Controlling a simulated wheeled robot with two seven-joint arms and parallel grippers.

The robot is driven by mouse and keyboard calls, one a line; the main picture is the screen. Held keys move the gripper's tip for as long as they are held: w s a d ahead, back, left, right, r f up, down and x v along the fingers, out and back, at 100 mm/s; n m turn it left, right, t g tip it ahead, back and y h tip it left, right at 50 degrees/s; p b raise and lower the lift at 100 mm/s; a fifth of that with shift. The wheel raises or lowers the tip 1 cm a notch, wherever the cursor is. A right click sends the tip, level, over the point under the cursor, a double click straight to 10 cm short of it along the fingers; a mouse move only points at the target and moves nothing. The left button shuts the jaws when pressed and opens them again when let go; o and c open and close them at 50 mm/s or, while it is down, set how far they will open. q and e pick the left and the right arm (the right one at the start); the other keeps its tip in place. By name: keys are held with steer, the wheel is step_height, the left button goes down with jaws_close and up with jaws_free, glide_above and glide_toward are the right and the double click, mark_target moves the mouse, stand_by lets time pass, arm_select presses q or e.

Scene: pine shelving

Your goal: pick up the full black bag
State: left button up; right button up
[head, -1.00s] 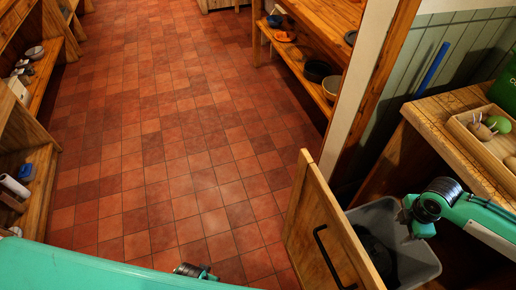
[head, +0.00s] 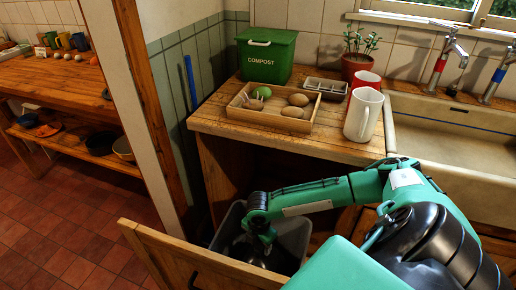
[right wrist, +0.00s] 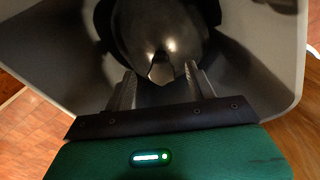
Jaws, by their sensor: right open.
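The black bag (right wrist: 160,30) is a dark, shiny, rounded bundle with a gathered, pointed top, inside the grey bin (right wrist: 265,75) in the right wrist view. In the head view the grey bin (head: 298,228) stands under the counter behind an open wooden door, and the bag is mostly hidden by my arm. My right gripper (head: 262,250) points down into the bin. In the right wrist view its two fingers (right wrist: 160,80) are apart, with the tip of the bag's top showing between or just beyond them. Contact cannot be told. My left gripper is out of view.
The open wooden door (head: 165,255) stands in front of the bin. The counter (head: 215,118) above holds a green compost box (head: 266,60), a wooden tray (head: 285,122) and a white mug (head: 363,115). A sink (head: 440,125) is at right. Floor is clear at left.

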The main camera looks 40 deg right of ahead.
step_height(320, 180, down, 5)
steer(key=shift+s+a+r+b, duration=0.1)
steer(key=shift+a+b, duration=0.05)
steer(key=shift+b, duration=0.2)
steer(key=shift+f, duration=0.55)
steer(key=shift+c, duration=1.4)
jaws_close()
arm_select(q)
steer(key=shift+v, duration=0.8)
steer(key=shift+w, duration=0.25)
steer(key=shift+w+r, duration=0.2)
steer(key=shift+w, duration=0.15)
